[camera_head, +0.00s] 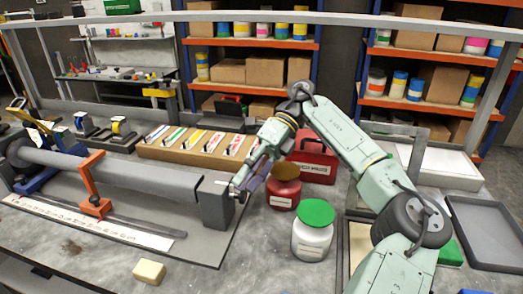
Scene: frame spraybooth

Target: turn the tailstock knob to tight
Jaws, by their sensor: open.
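A dark grey block (215,203), which looks like the tailstock, stands at the right end of a long grey tube (130,174) on the bench. I cannot make out a separate knob; it may be small or hidden by my gripper. My gripper (239,192) is open, with its fingers pointing left and down at the right side of the block. It is very close to the block, and I cannot tell whether it touches. No mark for tight or loose can be read.
An orange clamp (95,190) stands around the tube. A red box (318,163) and a tool tray (160,152) lie behind. A beige block (149,271) sits near the front.

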